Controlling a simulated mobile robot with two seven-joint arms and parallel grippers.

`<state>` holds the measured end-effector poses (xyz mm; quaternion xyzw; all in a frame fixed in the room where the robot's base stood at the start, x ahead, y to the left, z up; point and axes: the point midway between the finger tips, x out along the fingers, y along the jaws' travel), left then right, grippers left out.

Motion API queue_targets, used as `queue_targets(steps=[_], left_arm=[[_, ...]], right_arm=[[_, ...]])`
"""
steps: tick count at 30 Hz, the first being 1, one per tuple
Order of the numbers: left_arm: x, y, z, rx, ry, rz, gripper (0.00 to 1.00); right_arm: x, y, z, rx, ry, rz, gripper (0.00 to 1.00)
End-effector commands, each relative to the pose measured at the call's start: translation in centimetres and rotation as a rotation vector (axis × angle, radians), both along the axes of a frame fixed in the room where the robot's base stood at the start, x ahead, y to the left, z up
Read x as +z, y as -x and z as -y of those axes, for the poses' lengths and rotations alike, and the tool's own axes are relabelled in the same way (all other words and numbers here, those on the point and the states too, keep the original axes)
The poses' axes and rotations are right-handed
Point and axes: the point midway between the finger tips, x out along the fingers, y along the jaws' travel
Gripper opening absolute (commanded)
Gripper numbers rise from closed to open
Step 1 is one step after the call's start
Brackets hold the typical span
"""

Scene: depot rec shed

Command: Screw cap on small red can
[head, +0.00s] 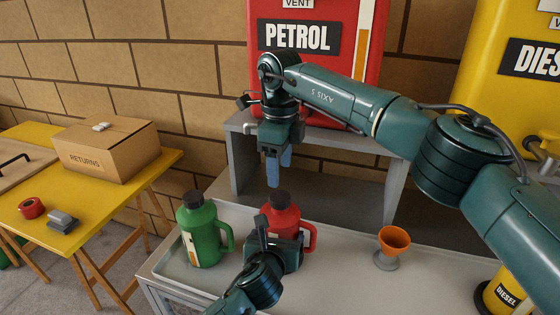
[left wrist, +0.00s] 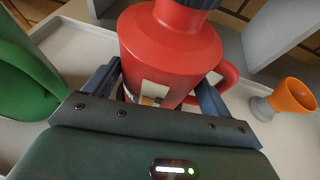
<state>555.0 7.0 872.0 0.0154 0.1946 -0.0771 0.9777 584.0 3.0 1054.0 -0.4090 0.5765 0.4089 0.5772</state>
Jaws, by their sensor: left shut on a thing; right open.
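The small red can (head: 284,222) stands upright on the grey bench, with a black cap (head: 279,200) on its neck; how tight the cap sits cannot be told. In the left wrist view the red can (left wrist: 172,45) is between the fingers, and its cap (left wrist: 200,3) is cut by the top edge. My left gripper (head: 277,243) is shut on the can's body from the near side. My right gripper (head: 279,168) is open and empty, its blue fingers pointing down just above the cap.
A green can (head: 203,235) with a black cap stands close left of the red can. An orange funnel (head: 393,240) stands to the right. A grey shelf (head: 238,160) bearing the petrol tank (head: 310,70) is behind. A yellow table (head: 110,185) with a box is at left.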

Motion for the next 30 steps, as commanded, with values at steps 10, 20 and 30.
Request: queue_targets(steps=[10, 20, 30], left_arm=[[-0.07, 0.03, 0.01, 0.000, 0.000, -0.002, 0.20], [-0.07, 0.03, 0.01, 0.000, 0.000, -0.002, 0.20], [-0.07, 0.03, 0.01, 0.000, 0.000, -0.002, 0.20]], right_arm=[[0.43, 0.02, 0.02, 0.651, 0.001, -0.001, 0.59], [0.53, 0.02, 0.02, 0.813, 0.000, -0.001, 0.59], [-0.12, 0.02, 0.02, 0.810, 0.000, -0.002, 0.59]])
